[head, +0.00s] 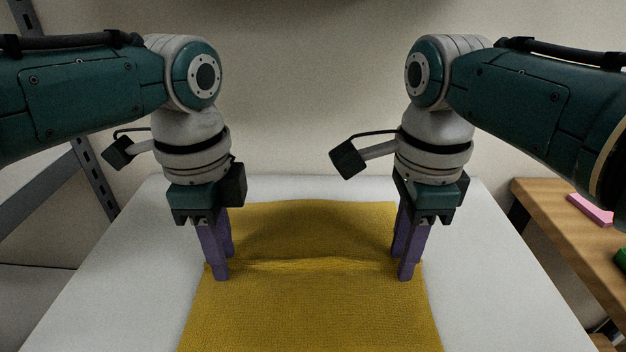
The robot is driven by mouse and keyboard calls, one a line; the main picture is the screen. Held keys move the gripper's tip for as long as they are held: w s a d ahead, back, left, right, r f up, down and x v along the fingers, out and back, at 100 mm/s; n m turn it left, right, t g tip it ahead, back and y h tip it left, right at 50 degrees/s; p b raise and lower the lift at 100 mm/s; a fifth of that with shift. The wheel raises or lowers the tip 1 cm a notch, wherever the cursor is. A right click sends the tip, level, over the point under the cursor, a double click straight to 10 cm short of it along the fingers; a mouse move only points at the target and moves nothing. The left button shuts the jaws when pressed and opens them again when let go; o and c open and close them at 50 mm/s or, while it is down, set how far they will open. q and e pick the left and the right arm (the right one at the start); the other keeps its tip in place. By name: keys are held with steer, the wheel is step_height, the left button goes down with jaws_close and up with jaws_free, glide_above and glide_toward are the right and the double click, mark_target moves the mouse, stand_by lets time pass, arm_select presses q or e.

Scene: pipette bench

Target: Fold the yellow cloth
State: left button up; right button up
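The yellow cloth (310,310) lies on the white table, running out of the bottom of the view. A low raised crease (310,264) crosses it from side to side; the part behind it is darker. My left gripper (226,268) points down at the cloth's left edge, by the left end of the crease. My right gripper (402,268) points down at the right edge, by the crease's right end. Each has purple fingers, one nearer and one farther, with tips apart. Both look open, with the crease line between the tips. Whether the tips touch the cloth is hard to tell.
The white table (110,290) is bare on both sides of the cloth. A wall stands close behind it. A wooden bench (560,215) at the right holds a pink object (590,209) and a partly cut-off green one (621,259). Grey metal shelving (50,195) stands at the left.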

arm_select(q)
steer(key=c, duration=0.4)
arm_select(e)
steer(key=shift+f, duration=0.1)
steer(key=c, duration=0.4)
arm_select(q)
jaws_close()
arm_select(e)
jaws_close()
arm_select(q)
steer(key=shift+r, duration=0.1)
